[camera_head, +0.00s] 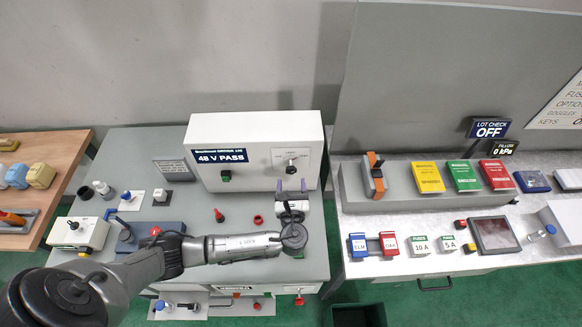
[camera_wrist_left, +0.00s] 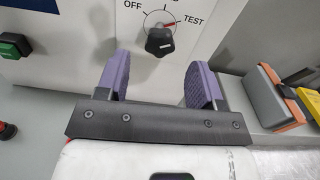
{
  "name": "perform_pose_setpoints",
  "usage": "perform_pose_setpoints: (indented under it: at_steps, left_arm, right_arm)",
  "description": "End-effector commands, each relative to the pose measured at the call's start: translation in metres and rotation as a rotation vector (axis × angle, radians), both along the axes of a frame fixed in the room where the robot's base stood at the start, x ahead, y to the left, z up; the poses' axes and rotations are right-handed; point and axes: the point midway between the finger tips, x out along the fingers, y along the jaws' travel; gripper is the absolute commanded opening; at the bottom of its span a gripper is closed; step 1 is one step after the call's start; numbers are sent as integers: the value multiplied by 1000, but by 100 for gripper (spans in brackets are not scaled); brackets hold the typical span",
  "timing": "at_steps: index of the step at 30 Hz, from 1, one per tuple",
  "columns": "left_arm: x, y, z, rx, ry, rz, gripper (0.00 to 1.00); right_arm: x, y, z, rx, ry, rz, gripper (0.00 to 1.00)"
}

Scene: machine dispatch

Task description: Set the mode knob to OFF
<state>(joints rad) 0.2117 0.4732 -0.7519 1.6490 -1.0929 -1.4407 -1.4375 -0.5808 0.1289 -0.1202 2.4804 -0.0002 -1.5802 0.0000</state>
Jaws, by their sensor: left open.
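The mode knob is a black dial on the front of the white box (camera_head: 232,173), and it shows in the head view (camera_head: 291,169). In the left wrist view the knob (camera_wrist_left: 160,41) has OFF printed to its upper left and TEST to its right; a middle label is cut off at the top. A red mark at the knob's upper right edge lies toward TEST. My left gripper (camera_head: 292,186) is open with purple fingers, just in front of and below the knob. In the wrist view the fingers (camera_wrist_left: 162,76) stand on either side of it, apart from it. My right gripper is out of view.
A green button (camera_wrist_left: 14,45) is on the box left of the knob. A grey ledge (camera_head: 395,202) with an orange-handled block (camera_head: 374,175) stands to the right. Red parts (camera_head: 258,219) sit on the grey table (camera_head: 315,262) near my arm.

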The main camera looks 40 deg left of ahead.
Motion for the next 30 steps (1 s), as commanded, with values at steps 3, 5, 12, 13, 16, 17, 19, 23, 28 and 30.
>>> perform_pose_setpoints:
  at_steps: [3, 5, 12, 13, 16, 17, 19, 23, 28, 30]
  left_arm:
    - [16, 15, 1, 3, 0, 2, 61]
    - [23, 21, 1, 1, -1, 0, 61]
    - [41, 37, 0, 0, 0, 1, 61]
    - [42, 39, 0, 0, 0, 1, 61]
    - [45, 42, 0, -1, 1, 0, 61]
    - [46, 42, 0, -1, 1, 0, 61]
    - [47, 43, 0, -1, 1, 0, 61]
    - [47, 43, -1, -2, 1, 0, 61]
    - [47, 43, 0, -2, 1, 0, 57]
    - [47, 43, 0, -2, 1, 0, 51]
  right_arm:
    - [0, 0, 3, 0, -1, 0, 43]
    - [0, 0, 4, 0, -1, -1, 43]
    - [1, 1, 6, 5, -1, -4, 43]
    - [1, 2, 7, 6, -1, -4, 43]
    - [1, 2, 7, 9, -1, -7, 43]
    - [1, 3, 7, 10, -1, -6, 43]
    - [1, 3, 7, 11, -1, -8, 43]
    - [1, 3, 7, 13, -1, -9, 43]
    - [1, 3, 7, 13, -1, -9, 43]
    - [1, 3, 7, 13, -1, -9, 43]
